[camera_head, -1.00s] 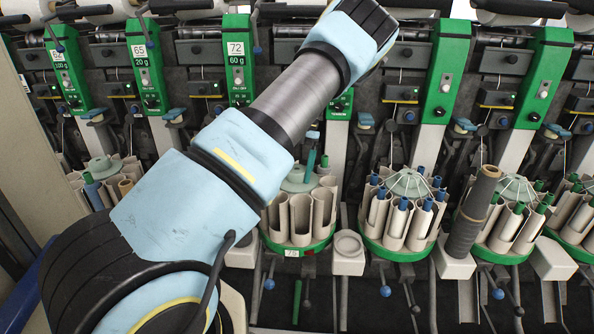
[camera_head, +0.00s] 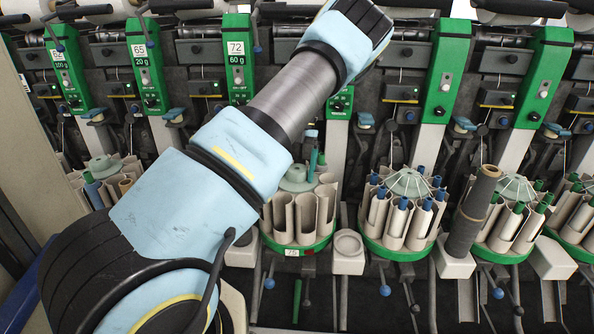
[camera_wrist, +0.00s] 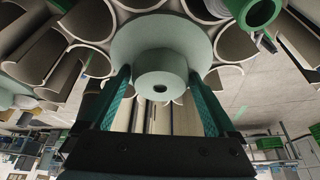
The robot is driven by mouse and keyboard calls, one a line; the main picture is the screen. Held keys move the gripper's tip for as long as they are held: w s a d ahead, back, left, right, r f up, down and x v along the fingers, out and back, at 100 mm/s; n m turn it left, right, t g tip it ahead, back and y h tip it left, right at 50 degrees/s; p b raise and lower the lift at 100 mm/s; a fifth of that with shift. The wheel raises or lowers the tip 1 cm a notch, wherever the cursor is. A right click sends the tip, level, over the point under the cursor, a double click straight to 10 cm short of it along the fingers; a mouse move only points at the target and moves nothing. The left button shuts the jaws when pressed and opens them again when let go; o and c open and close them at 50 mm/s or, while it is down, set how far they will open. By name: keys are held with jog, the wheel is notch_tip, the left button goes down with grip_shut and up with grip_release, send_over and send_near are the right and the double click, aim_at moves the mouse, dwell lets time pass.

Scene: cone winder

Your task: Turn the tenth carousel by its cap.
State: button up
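The carousel under my gripper (camera_head: 284,222) has beige open tubes on a green base with a small number label. Its pale green cap (camera_head: 297,175) is partly hidden by my forearm in the head view. In the wrist view the cap's round knob (camera_wrist: 160,72) sits between my two teal fingers. My gripper (camera_wrist: 160,80) is open around the knob, with a visible gap to each finger. The carousel's empty tubes (camera_wrist: 95,20) ring the cap in the wrist view.
A carousel with blue-tipped bobbins (camera_head: 397,215) stands to the right, and one with green-tipped bobbins (camera_head: 510,222) beyond it. A dark grey cone (camera_head: 472,215) stands between them. Another carousel (camera_head: 103,180) is at the left. Levers with blue knobs (camera_head: 385,290) hang below.

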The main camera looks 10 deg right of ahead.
jog(key=shift+o, duration=0.3)
jog(key=shift+r, duration=0.1)
jog(key=shift+w+d+r, duration=0.15)
jog(key=shift+r, duration=0.15)
jog(key=b+v, duration=0.2)
jog(key=v, duration=0.8)
jog(key=shift+b, duration=0.35)
